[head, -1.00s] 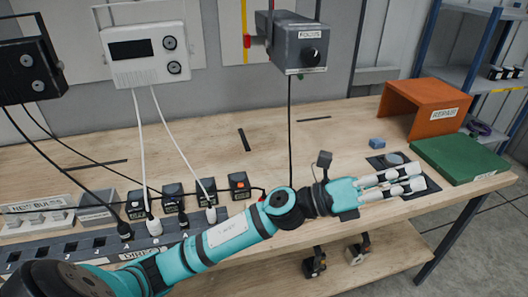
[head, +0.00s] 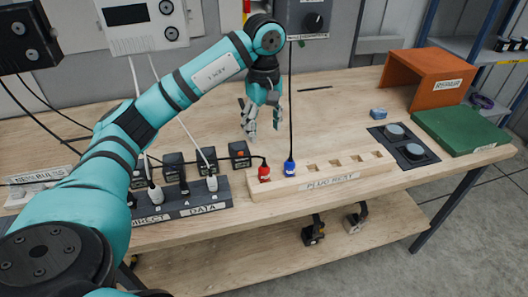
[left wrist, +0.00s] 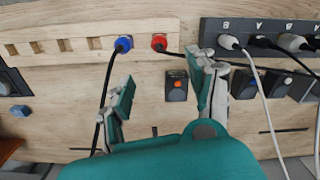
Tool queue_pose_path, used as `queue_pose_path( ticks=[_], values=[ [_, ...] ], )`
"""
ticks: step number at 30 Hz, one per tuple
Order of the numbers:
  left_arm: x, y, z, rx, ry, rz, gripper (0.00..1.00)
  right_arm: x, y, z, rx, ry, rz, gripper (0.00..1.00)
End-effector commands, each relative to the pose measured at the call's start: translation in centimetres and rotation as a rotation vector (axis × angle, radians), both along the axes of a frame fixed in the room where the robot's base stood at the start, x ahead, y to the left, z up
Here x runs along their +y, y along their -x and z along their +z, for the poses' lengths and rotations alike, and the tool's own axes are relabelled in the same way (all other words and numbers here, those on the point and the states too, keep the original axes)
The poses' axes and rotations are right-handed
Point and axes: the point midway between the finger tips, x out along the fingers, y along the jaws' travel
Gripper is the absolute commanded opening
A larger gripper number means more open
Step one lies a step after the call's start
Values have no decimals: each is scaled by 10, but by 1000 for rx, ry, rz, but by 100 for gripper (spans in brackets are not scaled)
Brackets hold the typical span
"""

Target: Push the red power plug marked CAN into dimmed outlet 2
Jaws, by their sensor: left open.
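The red plug (head: 264,172) stands in the left end of the wooden plug rest (head: 340,184), beside a blue plug (head: 290,167). Its marking is too small to read. In the left wrist view the red plug (left wrist: 159,42) is beyond my fingertips, with the blue plug (left wrist: 124,44) to its left. My left gripper (head: 262,118) is open and empty above the table, behind the red plug and apart from it. It also shows in the left wrist view (left wrist: 163,82). My left arm hides the numbered part of the outlet strip (head: 180,211), including outlet 2. My right gripper is out of view.
White and black plugs with cords fill the visible DIRECT and DATA outlets. A small box with an orange button (head: 239,155) stands near the red plug. A black cord hangs to the blue plug. The table's middle right is mostly clear, before an orange REPAIR stand (head: 425,80).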

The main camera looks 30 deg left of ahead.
Motion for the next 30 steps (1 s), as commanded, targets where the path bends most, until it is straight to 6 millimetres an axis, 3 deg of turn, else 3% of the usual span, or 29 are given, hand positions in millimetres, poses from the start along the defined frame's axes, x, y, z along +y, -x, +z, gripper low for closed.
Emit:
queue_pose_path(
  ticks=[18, 24, 30],
  values=[
    [-2, 1, -120, 4, 6, 1, 58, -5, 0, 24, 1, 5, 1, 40],
    [-2, 1, -147, 2, 6, 1, 58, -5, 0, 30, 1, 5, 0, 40],
    [-1, 0, -159, -1, 5, 1, 58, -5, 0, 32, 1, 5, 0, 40]
  ],
)
